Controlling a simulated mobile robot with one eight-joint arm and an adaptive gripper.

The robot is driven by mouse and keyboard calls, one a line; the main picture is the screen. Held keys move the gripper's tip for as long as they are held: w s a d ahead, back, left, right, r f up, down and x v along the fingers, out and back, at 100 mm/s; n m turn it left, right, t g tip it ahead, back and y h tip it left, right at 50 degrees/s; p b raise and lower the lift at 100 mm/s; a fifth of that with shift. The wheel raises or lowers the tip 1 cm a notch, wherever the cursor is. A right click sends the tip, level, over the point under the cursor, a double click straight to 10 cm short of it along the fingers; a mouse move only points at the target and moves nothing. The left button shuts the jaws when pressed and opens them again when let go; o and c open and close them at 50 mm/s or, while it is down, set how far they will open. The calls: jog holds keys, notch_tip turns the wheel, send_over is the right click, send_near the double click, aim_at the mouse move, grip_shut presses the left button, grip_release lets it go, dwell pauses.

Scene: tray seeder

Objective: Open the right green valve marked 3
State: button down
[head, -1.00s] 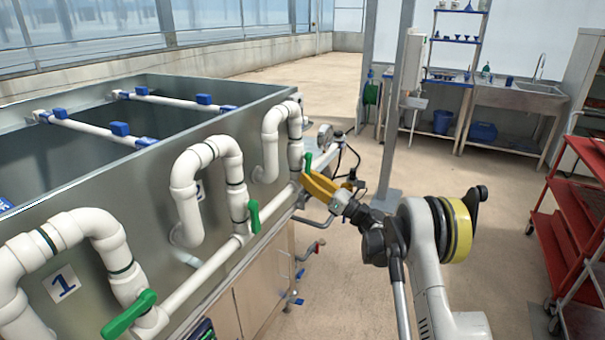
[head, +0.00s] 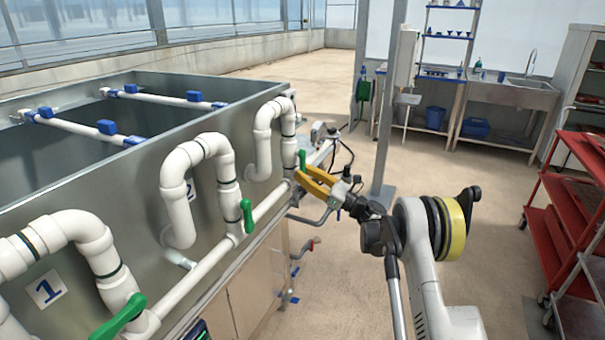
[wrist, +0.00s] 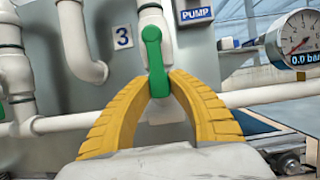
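The green valve handle marked 3 (wrist: 152,55) stands upright in the middle of the wrist view, on the white pipe. A label "3" (wrist: 123,37) is on the tank wall to its left. The same handle shows in the head view (head: 302,160) as the farthest green one. My gripper (head: 301,174) has yellow fingers that reach it from the right in the head view. In the wrist view the fingertips (wrist: 162,84) are apart, one on each side of the handle's lower part. Whether they touch it is not clear. The fingers hide part of the valve body.
Two other green handles, the middle one (head: 246,215) and the near one (head: 119,317), sit along the same white pipe (head: 205,264). A pressure gauge (wrist: 298,33) is to the right in the wrist view. A red cart (head: 566,215) stands far right on open floor.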

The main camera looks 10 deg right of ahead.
jog(key=c, duration=1.2)
grip_release()
jog(key=shift+d, duration=0.1)
jog(key=v, duration=1.1)
jog(key=shift+s+d+f, duration=0.15)
jog(key=shift+s+d, duration=0.05)
jog(key=shift+d, duration=0.15)
